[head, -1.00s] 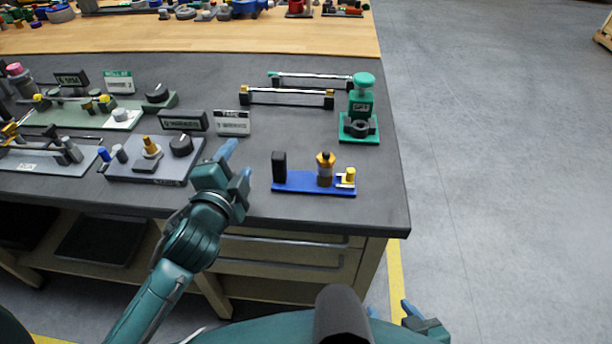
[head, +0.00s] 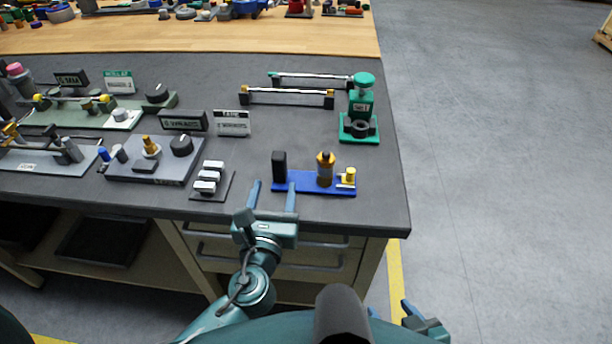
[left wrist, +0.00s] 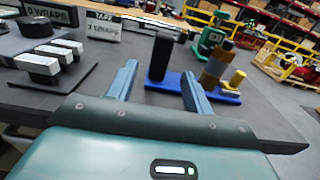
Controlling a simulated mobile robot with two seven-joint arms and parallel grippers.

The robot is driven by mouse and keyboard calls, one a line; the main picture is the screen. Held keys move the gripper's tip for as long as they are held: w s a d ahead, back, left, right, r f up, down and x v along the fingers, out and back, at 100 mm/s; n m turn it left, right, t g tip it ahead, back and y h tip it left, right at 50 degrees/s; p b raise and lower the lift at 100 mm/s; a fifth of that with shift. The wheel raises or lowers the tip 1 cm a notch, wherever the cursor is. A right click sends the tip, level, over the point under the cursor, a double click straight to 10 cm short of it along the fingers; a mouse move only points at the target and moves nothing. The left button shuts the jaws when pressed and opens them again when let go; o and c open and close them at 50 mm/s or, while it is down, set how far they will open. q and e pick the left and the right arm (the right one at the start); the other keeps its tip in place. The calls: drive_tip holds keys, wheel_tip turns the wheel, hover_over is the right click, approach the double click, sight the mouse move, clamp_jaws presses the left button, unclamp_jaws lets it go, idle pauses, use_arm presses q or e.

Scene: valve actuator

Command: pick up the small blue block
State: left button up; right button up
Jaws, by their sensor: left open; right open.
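A low blue block (head: 303,183) lies near the front edge of the dark bench top. It carries a black upright block (head: 279,167) at its left end, an amber-and-dark cylinder (head: 325,170) and a yellow piece (head: 348,176) at its right end. My left gripper (head: 272,190) is open and empty, with its fingers at the front left of the blue block. In the left wrist view the blue block (left wrist: 224,96) lies beyond the open fingers, with the black piece (left wrist: 160,58) seen between them. My right gripper (head: 388,308) is open, low at the bottom right, away from the bench.
A dark stand with white-topped pieces (head: 208,180) is left of my left gripper. A grey fixture (head: 150,165) is further left. A green press-like device (head: 361,110) and two bars (head: 287,97) stand behind. The bench's right side is mostly clear.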

sight(278, 171)
use_arm(q)
drive_tip(key=w, duration=0.7)
drive_tip(key=shift+w+r, duration=0.1)
drive_tip(key=shift+w, duration=0.15)
drive_tip(key=shift+c, duration=0.3)
clamp_jaws()
drive_tip(key=shift+r, duration=0.1)
